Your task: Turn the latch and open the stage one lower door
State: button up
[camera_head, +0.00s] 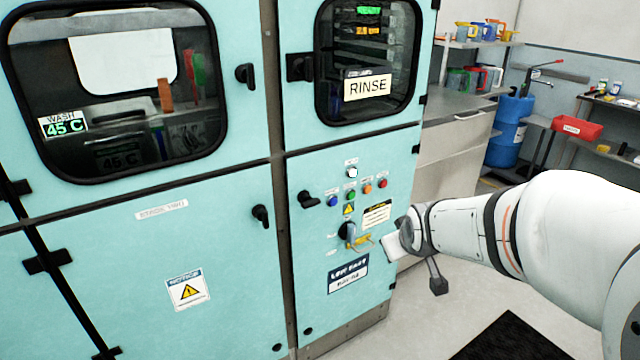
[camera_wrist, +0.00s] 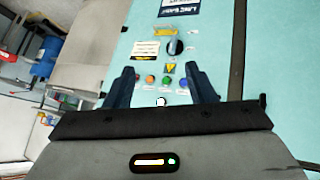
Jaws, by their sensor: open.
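The teal cabinet has two lower doors in the head view. The left lower door (camera_head: 222,262) bears a blurred label (camera_head: 162,210) that seems to read "STAGE TWO" and a black latch (camera_head: 261,216) at its right edge. The right lower panel (camera_head: 312,240) has a black latch (camera_head: 308,200) near its upper left; I see no stage label on it. My gripper (camera_wrist: 159,69) is open and empty, facing the right panel's buttons in the wrist view. In the head view my gripper (camera_head: 398,243) is right of the panel's rotary switch, well right of both lower latches; its fingers are unclear there.
The rotary switch (camera_head: 348,232) has a yellow hasp beside several coloured buttons (camera_head: 367,188). Upper windowed doors carry black latches (camera_head: 245,75). A steel counter (camera_head: 455,145) adjoins at right, with a blue drum (camera_head: 508,130) behind. Open floor (camera_head: 425,310) lies in front, with a dark mat (camera_head: 508,340).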

jog(key=w+a+f+n+t, duration=0.2)
jog(key=w, duration=0.4)
jog(key=n+t+y+b, duration=0.5)
jog(key=n+y, duration=0.4)
jog(key=y, duration=0.1)
send_near(313, 206)
jog(key=x, duration=0.4)
jog(key=shift+w+d, duration=0.15)
jog(key=p+x, duration=0.1)
jog(key=x, duration=0.6)
jog(key=shift+w+a, duration=0.1)
jog(key=shift+a, duration=0.2)
jog(key=shift+c, duration=0.3)
